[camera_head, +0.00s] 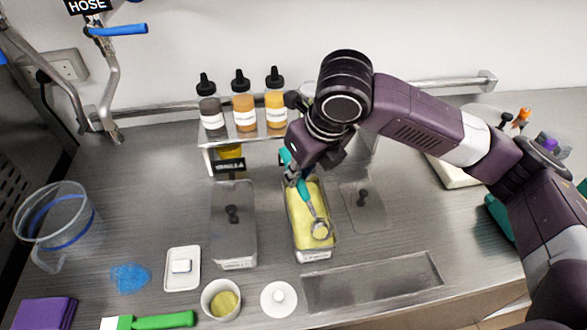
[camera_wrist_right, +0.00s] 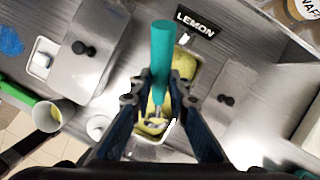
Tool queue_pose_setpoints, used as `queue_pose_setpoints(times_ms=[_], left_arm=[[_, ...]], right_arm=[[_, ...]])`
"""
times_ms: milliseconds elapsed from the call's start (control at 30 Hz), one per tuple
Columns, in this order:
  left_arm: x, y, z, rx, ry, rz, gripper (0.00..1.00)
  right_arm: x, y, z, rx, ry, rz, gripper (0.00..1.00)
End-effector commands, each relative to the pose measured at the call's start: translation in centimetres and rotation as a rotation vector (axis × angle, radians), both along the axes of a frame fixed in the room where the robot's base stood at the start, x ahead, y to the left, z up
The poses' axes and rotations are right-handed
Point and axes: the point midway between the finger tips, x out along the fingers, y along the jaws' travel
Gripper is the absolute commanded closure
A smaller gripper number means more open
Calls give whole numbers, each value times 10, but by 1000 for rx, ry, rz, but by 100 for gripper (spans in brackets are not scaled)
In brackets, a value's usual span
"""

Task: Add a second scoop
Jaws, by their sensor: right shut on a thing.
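My right gripper (camera_head: 296,172) is shut on the teal handle of a scoop (camera_head: 304,193). The scoop's round metal head (camera_head: 321,229) is over the front part of a metal tub (camera_head: 313,256) of yellow ice cream (camera_head: 298,212) and seems to touch it. In the right wrist view the teal handle (camera_wrist_right: 161,60) stands between the fingers (camera_wrist_right: 157,97). A white cup (camera_head: 208,299) at the front holds something yellow; the cup also shows in the wrist view (camera_wrist_right: 46,116). My left gripper is not in view.
Lidded tubs (camera_head: 232,215) (camera_head: 363,205) flank the open one. A rack (camera_head: 218,138) with several bottles stands behind. A white round lid (camera_head: 279,298), a white tray (camera_head: 182,283), a green-handled tool (camera_head: 165,320) and a clear pitcher (camera_head: 60,225) are around the front and left.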

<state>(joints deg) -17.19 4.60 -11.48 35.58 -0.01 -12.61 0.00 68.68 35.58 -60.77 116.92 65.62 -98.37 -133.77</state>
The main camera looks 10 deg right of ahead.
Motion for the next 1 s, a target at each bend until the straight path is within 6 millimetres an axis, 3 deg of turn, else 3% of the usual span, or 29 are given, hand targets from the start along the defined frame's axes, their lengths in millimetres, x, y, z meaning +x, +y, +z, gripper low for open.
queue_pose_setpoints(times_ms=[133, 200, 1000], left_arm=[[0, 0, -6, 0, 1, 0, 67], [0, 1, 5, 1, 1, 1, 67], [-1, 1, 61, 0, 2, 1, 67]], right_arm=[[-9, -6, -2, -4, -1, -2, 100], [-7, -4, 2, -11, 18, -3, 100], [11, 5, -17, -100, 216, -3, 100]])
